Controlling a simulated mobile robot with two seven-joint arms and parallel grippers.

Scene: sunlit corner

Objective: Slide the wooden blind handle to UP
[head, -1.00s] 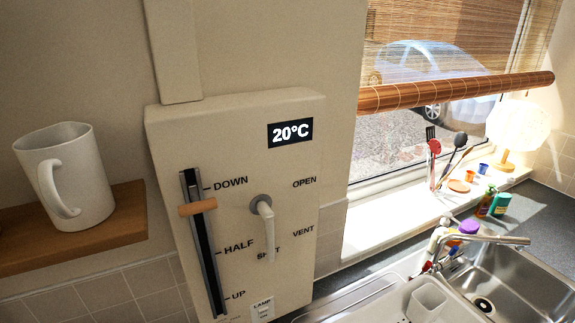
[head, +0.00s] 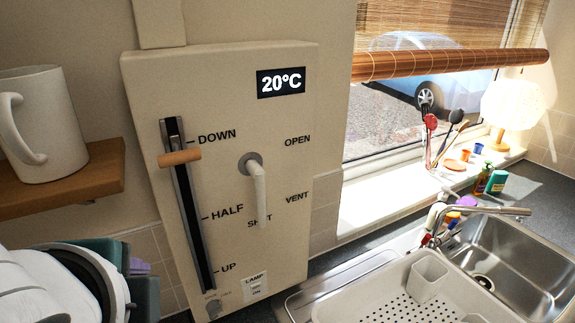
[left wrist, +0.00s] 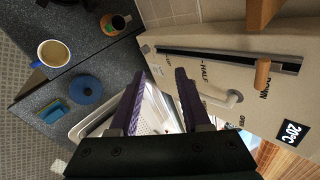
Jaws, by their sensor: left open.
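The wooden blind handle (head: 180,157) is a short light-wood bar across a dark vertical slot (head: 193,220) on the beige wall panel. It sits just below the DOWN mark, above HALF and UP. In the left wrist view the handle (left wrist: 262,73) is at the right, near the DOWN label. My left gripper (left wrist: 160,73) is open, with two purple fingers and nothing between them. It is apart from the handle. Its fingertips do not clearly show in the head view, where only part of my arm shows at bottom left. My right gripper is not in view.
A white lever (head: 257,185) sticks out to the right of the slot. A wooden shelf (head: 62,180) with a white mug (head: 42,125) is left of the panel. A lamp switch (head: 254,285) is low on the panel. A sink (head: 515,265) and dish rack (head: 395,297) lie at right.

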